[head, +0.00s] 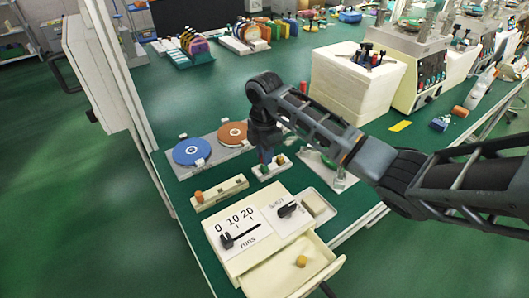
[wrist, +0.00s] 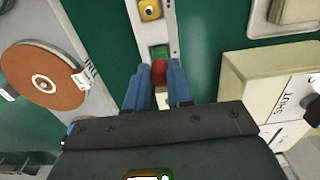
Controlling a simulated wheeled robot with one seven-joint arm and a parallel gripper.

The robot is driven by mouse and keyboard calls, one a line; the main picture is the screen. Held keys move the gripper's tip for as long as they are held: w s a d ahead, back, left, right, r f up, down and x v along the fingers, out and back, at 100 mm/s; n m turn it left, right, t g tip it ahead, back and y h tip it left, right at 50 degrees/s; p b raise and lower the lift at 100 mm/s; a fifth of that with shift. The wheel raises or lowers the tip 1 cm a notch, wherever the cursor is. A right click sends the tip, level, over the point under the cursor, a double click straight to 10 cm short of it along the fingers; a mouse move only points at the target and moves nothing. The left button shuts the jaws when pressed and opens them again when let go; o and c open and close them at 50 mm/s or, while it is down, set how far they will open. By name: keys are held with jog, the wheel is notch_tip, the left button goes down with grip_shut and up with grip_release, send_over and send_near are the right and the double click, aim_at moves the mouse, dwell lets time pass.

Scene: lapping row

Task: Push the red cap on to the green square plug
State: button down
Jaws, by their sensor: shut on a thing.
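My gripper (wrist: 158,80) has blue fingers closed on the red cap (wrist: 158,71), which shows between the fingertips in the wrist view. The green square plug (wrist: 159,52) shows just beyond the cap, on a pale strip-shaped holder (wrist: 156,32). Cap and plug look side by side in the picture; I cannot tell whether they touch. In the head view my gripper (head: 265,155) points down over the small pale holder (head: 270,172), and cap and plug are hidden or too small to make out.
A yellow-orange piece (wrist: 149,9) sits at the holder's far end. A blue disc (head: 192,151) and an orange-brown disc (head: 233,133) lie to the left. A longer pale strip (head: 220,192) and a dial box (head: 240,238) with an open drawer stand in front.

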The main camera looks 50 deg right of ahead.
jog(key=shift+f+b, duration=0.35)
jog(key=shift+f, duration=0.45)
jog(key=c, duration=0.9)
grip_release()
jog(key=shift+r, duration=0.15)
notch_tip(320, 180, up, 8)
jog(key=shift+f, duration=0.2)
